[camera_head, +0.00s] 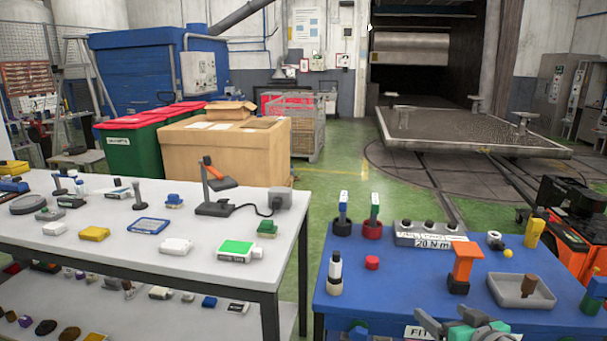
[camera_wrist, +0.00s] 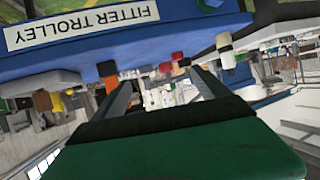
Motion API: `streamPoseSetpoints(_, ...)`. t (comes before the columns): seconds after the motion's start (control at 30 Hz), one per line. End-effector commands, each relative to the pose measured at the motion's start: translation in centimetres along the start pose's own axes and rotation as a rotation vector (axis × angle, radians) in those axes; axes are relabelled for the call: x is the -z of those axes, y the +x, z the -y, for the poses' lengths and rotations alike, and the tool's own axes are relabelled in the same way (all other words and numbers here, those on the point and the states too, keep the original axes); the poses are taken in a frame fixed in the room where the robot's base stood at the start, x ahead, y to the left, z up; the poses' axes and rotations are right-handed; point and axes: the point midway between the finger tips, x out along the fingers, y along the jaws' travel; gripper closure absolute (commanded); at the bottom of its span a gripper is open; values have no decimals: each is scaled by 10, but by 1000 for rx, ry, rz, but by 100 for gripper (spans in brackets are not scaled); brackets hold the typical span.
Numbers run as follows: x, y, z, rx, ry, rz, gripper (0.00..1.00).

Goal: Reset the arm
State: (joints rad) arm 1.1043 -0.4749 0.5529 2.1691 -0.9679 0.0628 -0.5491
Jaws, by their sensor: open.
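My gripper (camera_head: 450,322) shows at the bottom edge of the head view, in front of the near side of the blue trolley (camera_head: 395,285). Its grey fingers and green parts are only partly in frame. In the wrist view my gripper (camera_wrist: 162,82) is open, with its two dark fingers apart and nothing held between them. The wrist picture is upside down, with the inverted "FITTER TROLLEY" sign (camera_wrist: 80,25) at upper left. Most of my arm is out of view.
A white table (camera_head: 120,255) with many small items stands left. Green floor (camera_head: 345,165) lies open between them and the turntable (camera_head: 440,180).

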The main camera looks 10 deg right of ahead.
Motion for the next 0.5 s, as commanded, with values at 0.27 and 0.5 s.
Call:
streamPoseSetpoints(0.27, -10, -9, 126, 126, -58, 444, 15)
streamPoseSetpoints(0.5, -22, -84, 197, 37, -67, 792, 15)
